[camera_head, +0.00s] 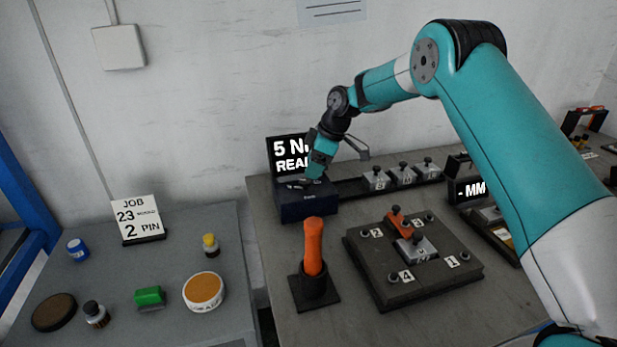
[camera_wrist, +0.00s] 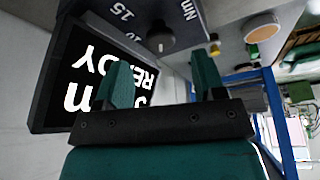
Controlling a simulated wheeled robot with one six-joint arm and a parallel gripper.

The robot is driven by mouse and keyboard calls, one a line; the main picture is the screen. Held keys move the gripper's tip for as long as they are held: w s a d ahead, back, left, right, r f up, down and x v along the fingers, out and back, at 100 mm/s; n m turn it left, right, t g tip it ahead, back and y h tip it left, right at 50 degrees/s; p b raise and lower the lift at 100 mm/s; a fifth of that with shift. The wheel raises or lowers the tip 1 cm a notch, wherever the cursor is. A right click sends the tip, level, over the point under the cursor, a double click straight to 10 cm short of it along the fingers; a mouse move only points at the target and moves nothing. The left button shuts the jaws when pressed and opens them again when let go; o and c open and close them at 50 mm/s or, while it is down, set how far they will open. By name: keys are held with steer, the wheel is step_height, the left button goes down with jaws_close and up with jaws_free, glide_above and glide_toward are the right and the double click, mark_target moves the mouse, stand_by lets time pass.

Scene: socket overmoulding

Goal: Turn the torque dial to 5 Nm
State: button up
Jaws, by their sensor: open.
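The torque unit is a dark blue box (camera_head: 308,207) with an upright black display (camera_head: 287,150). The display shows "5 N" and "READ" in white, its right part hidden behind my gripper. In the wrist view the display (camera_wrist: 85,75) appears upside down and "READY" can be read. The dark round torque dial (camera_wrist: 160,38) sits on the unit's top, beside a printed scale with "15" and "Nm". My gripper (camera_head: 316,172) is over the unit, pointing down. In the wrist view its two teal fingers (camera_wrist: 160,65) are apart, with the dial seen between and beyond them. Contact cannot be told.
An orange-handled tool (camera_head: 313,245) stands upright in a black holder in front of the unit. A dark fixture plate (camera_head: 360,250) with numbered posts lies right of it. Several grey blocks (camera_head: 402,176) stand behind. A job card (camera_head: 137,217) stands on the left table.

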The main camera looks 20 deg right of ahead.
steer(key=v, duration=1.3)
